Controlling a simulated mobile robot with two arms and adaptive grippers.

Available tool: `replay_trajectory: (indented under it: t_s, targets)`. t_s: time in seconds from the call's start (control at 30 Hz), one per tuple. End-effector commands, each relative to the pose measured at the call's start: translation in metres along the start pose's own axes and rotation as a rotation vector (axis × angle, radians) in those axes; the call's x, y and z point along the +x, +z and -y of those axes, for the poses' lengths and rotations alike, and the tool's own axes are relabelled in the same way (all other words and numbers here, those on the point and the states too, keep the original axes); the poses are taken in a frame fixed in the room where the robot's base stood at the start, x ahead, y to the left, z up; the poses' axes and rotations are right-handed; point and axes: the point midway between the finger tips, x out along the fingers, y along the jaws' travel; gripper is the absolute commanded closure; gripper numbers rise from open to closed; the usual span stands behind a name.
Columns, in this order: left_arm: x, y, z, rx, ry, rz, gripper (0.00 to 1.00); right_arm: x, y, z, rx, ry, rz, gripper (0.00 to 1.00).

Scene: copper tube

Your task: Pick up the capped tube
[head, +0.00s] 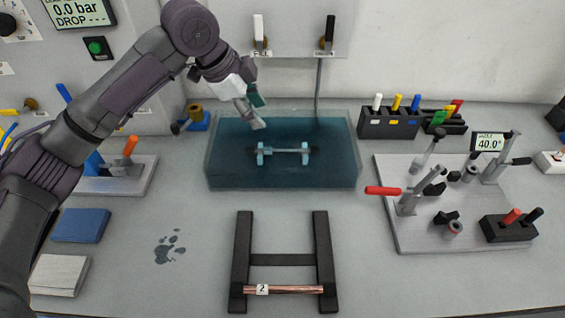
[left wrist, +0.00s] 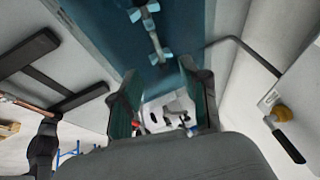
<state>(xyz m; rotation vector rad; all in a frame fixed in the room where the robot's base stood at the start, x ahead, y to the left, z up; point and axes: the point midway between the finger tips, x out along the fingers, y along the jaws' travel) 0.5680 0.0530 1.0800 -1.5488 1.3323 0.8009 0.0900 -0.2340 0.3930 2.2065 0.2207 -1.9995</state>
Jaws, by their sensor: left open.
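My left gripper (head: 256,110) is open and empty above the back edge of the water tank (head: 222,172), left of the tank's middle. Its two green-padded fingers (left wrist: 162,82) stand apart in the left wrist view. A thin tube (head: 289,150) with darker ends lies level on light-blue supports in the tank, below and to the right of the gripper. The tube and supports also show in the left wrist view (left wrist: 152,35). A copper tube (head: 295,290) with a label "2" lies across the front of a black rack (head: 243,240). Caps cannot be made out clearly on either tube.
A fixture plate (head: 430,235) with clamps and a red handle stands right. Black holders with coloured handles (head: 388,122) stand behind it. A blue pad (head: 80,225) and a pale block (head: 60,275) lie left. A wet patch (head: 168,247) marks the bench.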

Motion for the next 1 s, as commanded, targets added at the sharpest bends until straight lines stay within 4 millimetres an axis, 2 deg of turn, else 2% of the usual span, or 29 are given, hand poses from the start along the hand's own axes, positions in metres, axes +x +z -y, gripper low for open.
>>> replay_trajectory:
  t_s: [0.03, 0.17, 0.5, 0.77, 1.0]
  targets:
    - [0.004, 0.002, -0.001, 0.000, -0.001, -0.001, 0.54, 0.004, 0.001, 0.000, 0.000, 0.000, 0.001, 0.55]
    - [0.016, 0.001, -0.002, 0.000, 0.003, 0.001, 0.54, 0.002, 0.003, 0.001, 0.000, -0.001, 0.003, 0.55]
    - [0.077, 0.002, -0.002, -0.001, 0.003, 0.000, 0.54, -0.005, 0.005, 0.001, 0.000, -0.002, 0.007, 0.55]
    - [0.097, 0.003, -0.004, -0.001, 0.002, 0.000, 0.54, -0.009, 0.005, 0.001, 0.000, -0.001, 0.008, 0.55]
    - [0.131, 0.008, -0.009, -0.001, 0.002, 0.000, 0.54, -0.018, 0.004, 0.001, 0.000, -0.001, 0.008, 0.55]
